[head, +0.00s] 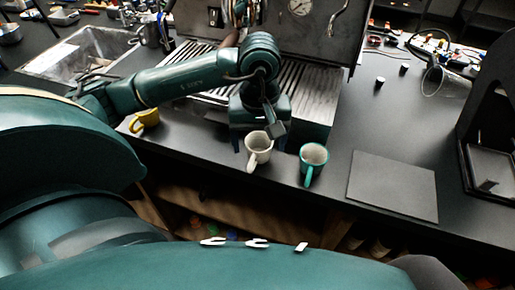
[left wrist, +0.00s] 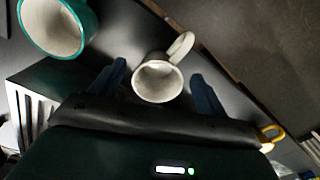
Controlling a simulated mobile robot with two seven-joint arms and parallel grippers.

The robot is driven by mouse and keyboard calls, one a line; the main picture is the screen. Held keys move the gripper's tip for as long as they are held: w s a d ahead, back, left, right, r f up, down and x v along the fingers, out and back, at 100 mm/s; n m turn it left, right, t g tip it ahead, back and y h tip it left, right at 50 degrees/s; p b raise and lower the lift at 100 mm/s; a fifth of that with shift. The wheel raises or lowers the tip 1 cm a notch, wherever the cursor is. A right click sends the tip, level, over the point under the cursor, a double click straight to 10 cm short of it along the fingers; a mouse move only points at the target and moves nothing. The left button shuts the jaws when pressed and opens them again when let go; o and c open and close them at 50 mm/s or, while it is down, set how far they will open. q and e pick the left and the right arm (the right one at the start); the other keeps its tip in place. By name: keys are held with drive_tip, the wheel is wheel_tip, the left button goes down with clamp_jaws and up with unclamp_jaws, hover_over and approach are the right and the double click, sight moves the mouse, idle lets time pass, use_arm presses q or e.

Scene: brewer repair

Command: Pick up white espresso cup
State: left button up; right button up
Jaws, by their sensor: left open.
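The white espresso cup (head: 259,146) stands upright on the dark counter near its front edge, with its handle toward me. My left gripper (head: 256,138) is above and just behind it, pointing down. In the left wrist view the white cup (left wrist: 158,78) shows between the two open blue fingertips (left wrist: 158,82), with its handle pointing up and to the right. I cannot tell whether the fingers touch it. The fingers are open and nothing is clamped. My right gripper is not in view.
A teal cup (head: 313,157) stands close to the right of the white cup, and a yellow cup (head: 146,118) to the left. The espresso machine's grated tray (head: 318,90) is behind. A flat dark board (head: 393,184) lies right. A sink (head: 80,54) is at the back left.

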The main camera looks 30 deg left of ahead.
use_arm(q)
drive_tip(key=shift+f, duration=0.7)
drive_tip(key=c, duration=1.1)
